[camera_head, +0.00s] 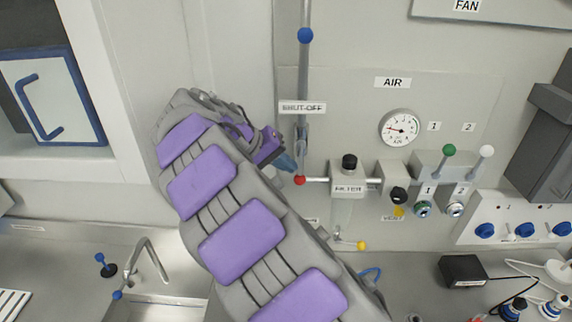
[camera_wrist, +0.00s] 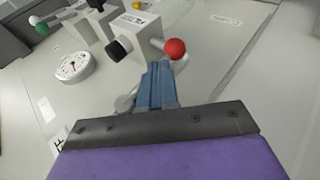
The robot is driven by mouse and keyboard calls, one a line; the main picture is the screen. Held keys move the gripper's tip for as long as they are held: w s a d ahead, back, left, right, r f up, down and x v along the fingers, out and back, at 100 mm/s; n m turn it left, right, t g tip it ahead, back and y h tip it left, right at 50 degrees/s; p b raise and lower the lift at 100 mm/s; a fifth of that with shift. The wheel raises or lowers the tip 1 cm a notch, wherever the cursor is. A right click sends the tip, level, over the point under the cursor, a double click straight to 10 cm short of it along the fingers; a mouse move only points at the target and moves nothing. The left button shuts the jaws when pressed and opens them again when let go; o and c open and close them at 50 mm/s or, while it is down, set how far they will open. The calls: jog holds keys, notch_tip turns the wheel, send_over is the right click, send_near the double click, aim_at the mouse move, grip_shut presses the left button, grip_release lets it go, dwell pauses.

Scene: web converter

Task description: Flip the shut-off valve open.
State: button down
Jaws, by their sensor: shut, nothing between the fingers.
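The shut-off valve (camera_head: 301,135) is on the vertical pipe at the middle of the panel, just below the "SHUT-OFF" label (camera_head: 302,107). A red ball knob (camera_head: 300,180) is below it, at the left end of the horizontal pipe; the red knob also shows in the wrist view (camera_wrist: 175,49). My gripper (camera_head: 288,164) has its blue fingers closed together, empty, just left of the pipe and slightly above the red knob. In the wrist view my gripper's fingertips (camera_wrist: 160,68) are close below and left of the knob. I cannot tell whether they touch it.
The filter block (camera_head: 349,178), pressure gauge (camera_head: 400,128) and green-knobbed lever (camera_head: 449,151) are right of the valve. A blue ball (camera_head: 305,35) is higher on the pipe. A yellow knob (camera_head: 361,246) is below. The sink faucet (camera_head: 150,262) is at lower left.

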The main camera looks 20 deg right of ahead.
jog(key=s+r+b, duration=0.1)
jog(key=s, duration=1.3)
jog(key=shift+s+a+r, duration=0.2)
jog(key=shift+s+a, duration=0.15)
jog(key=shift+a, duration=0.1)
jog(key=s+d+f+g+y+b, duration=0.1)
jog(key=s+d+f+y+b, duration=0.15)
jog(key=s+f, duration=0.35)
jog(key=s+d+f+y+b, duration=0.2)
jog(key=s+f+y+b, duration=0.15)
jog(key=s+f, duration=0.25)
jog(key=s+a+f+n+y+b, duration=0.1)
jog(key=s+a+f+b, duration=0.1)
jog(key=s+f, duration=0.4)
jog(key=s+a+f+n+g+y+b, duration=0.1)
jog(key=s+a+f+y+b, duration=0.1)
jog(key=s+f, duration=0.4)
jog(key=shift+s+a+f+g+b, duration=0.3)
jog(key=shift+a+f+b, duration=0.4)
jog(key=shift+a, duration=0.55)
jog(key=shift+a+r, duration=0.1)
jog(key=shift+a, duration=0.2)
